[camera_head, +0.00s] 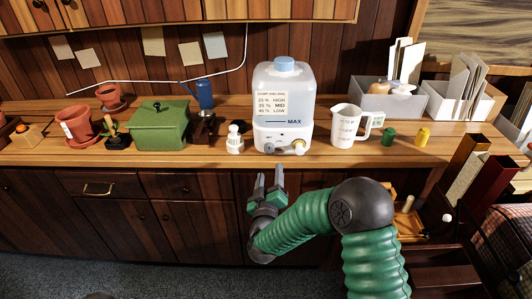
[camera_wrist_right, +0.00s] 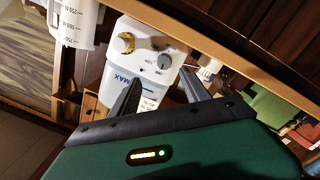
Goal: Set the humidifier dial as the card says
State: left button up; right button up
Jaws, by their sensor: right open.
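The base front carries a grey dial (camera_head: 269,147) and a brass-coloured knob (camera_head: 299,147). In the right wrist view the base is upside down, showing the brass knob (camera_wrist_right: 125,42) and grey dial (camera_wrist_right: 165,61). My right gripper (camera_head: 268,178) is open and empty, in front of and below the dial, apart from it. My left gripper is out of view.
A white bottle (camera_head: 235,141) and a green box (camera_head: 158,127) stand left. The counter edge lies just above my gripper.

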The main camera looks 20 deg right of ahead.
aim_at(270, 151)
jog(key=w, duration=0.7)
jog(key=shift+w+d+f, duration=0.15)
jog(key=shift+d, duration=0.15)
jog(key=x, duration=0.3)
jog(key=shift+w+d, duration=0.15)
jog(key=shift+d, duration=0.3)
jog(key=shift+w+d, duration=0.25)
jog(key=shift+d, duration=0.15)
jog(key=shift+s+a, duration=0.1)
jog(key=shift+a, duration=0.4)
jog(key=c, duration=0.6)
jog(key=shift+c, duration=1.1)
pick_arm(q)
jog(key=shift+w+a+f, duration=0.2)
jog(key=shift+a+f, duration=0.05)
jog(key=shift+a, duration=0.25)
pick_arm(e)
jog(key=shift+d, duration=0.15)
grip_shut()
